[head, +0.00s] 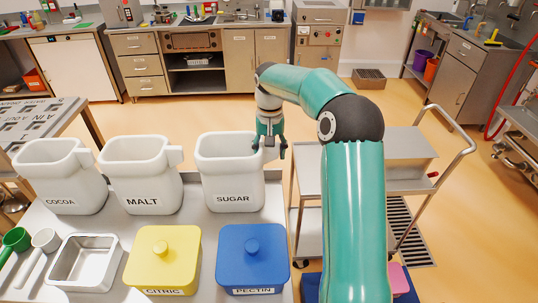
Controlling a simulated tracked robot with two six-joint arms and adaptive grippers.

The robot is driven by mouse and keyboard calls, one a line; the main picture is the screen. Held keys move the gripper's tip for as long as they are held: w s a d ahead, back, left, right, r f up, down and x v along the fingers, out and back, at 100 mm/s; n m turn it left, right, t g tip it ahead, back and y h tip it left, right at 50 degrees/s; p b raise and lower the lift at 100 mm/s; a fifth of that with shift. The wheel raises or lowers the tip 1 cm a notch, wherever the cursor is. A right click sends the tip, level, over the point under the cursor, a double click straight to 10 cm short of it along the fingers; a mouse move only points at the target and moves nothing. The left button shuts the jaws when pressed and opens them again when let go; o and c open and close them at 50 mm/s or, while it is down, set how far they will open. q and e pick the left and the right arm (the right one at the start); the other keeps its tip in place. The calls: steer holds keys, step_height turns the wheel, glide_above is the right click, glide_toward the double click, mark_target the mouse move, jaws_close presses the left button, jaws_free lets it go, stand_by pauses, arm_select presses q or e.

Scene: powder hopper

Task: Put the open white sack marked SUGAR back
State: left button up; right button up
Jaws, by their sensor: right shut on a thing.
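The open white sack marked SUGAR (231,180) is upright at the back right of the grey table (208,222), right of the MALT sack. Its base looks at or close to the tabletop; I cannot tell whether it touches. My right gripper (269,152) is at the sack's upper right side, shut on it where the neighbouring sacks have a side tab. The gripper hides that tab. My left gripper is not in view.
White sacks marked MALT (141,177) and COCOA (60,180) stand to the left. In front are a yellow CITRIC box (163,262), a blue PECTIN box (253,260), a metal tray (84,262) and scoops (15,240). A steel cart (408,185) stands right.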

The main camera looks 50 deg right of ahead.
steer(key=o, duration=1.4)
step_height(320, 180, up, 12)
steer(key=shift+r+p, duration=0.1)
steer(key=shift+p, duration=0.2)
